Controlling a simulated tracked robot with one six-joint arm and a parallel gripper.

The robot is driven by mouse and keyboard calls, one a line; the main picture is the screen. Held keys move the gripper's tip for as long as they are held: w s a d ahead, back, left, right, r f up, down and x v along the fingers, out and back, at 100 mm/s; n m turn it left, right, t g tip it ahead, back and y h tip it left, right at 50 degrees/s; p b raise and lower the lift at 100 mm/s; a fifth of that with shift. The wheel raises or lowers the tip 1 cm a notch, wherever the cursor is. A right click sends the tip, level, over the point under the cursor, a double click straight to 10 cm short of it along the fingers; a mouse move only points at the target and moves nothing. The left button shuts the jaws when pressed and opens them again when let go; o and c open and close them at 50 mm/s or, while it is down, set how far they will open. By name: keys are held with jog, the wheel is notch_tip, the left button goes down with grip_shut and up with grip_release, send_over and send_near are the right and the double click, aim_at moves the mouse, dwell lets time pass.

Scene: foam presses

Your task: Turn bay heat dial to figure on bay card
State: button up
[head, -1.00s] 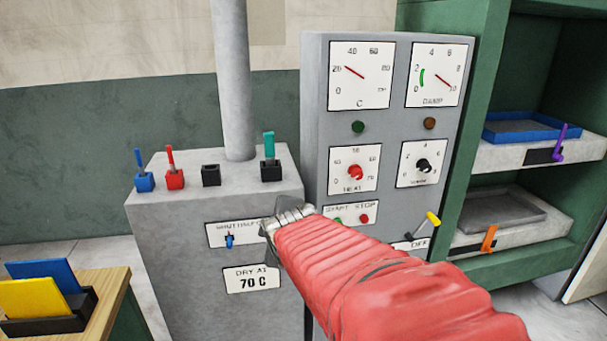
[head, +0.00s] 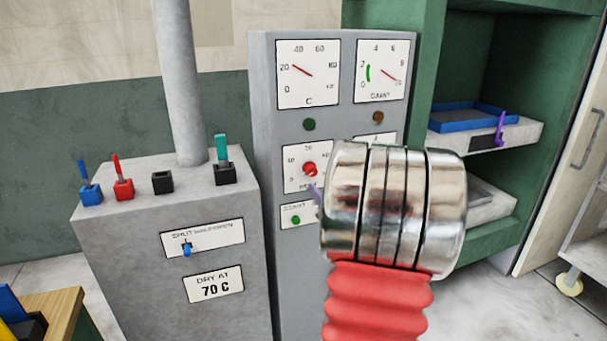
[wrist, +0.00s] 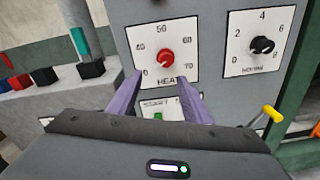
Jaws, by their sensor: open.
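The red heat dial (head: 310,169) sits on its white plate on the grey control panel. In the wrist view the dial (wrist: 166,57) is just beyond my fingertips, with figures around it; its pointer seems to aim down-left, near 0, but is too small to be sure. The bay card (head: 213,285) reads "DRY AT 70 C" on the grey box. My gripper (wrist: 158,80) is open, its two purple fingers below and either side of the dial, not touching it. In the head view my wrist hides the panel's right lower part and most of the fingers.
A black knob (wrist: 262,45) is right of the heat dial. Below are a green start button (head: 296,220) and, in the wrist view, a yellow-tipped lever (wrist: 271,113). Two gauges (head: 308,73) are above. Coloured levers (head: 123,188) stand on the box at left.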

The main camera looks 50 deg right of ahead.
aim_at(312, 172)
jog(key=shift+s+d+f+n, duration=0.15)
jog(key=shift+s+d+n, duration=0.45)
jog(key=shift+s, duration=0.05)
jog(key=shift+w, duration=0.1)
jog(key=x, duration=1.3)
jog(key=shift+w+d+r, duration=0.15)
jog(key=shift+w+r, duration=0.1)
jog(key=shift+w, duration=0.05)
jog(key=c, duration=1)
